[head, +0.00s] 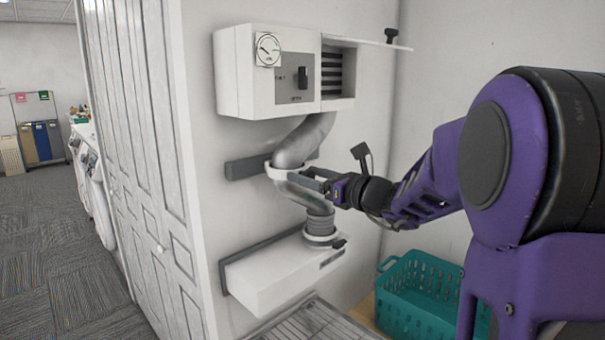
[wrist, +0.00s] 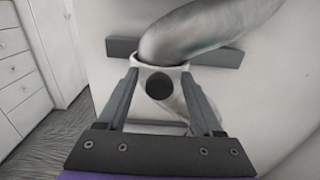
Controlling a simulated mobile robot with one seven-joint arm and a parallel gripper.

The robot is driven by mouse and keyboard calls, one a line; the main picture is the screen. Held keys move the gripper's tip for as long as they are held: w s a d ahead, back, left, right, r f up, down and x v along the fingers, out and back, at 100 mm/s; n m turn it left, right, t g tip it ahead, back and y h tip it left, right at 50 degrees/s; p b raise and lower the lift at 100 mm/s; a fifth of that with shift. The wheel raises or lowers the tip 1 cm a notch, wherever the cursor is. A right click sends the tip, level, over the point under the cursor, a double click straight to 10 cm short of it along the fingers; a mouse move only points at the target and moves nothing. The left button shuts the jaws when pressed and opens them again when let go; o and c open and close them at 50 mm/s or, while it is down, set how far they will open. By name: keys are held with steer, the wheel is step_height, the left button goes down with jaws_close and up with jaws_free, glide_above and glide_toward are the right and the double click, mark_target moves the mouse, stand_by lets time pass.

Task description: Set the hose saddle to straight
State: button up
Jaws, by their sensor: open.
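The hose saddle (head: 272,172) is a white ring around the silver hose (head: 300,145), set in front of a grey wall rail (head: 243,168). The hose bends sideways there between the upper box and the lower box. In the wrist view the saddle (wrist: 146,74) shows a dark round knob (wrist: 159,86) on its front. My gripper (head: 296,178) is open at the saddle. In the wrist view its two fingers (wrist: 160,75) stand on either side of the saddle; whether they touch it I cannot tell.
A white upper box (head: 262,75) with a gauge, a dark switch and an open flap is above. A white lower box (head: 285,275) has a ribbed collar (head: 320,226) on top. A teal basket (head: 420,290) stands at lower right.

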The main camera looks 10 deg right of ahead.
jaws_close()
stand_by(0.4)
stand_by(1.1)
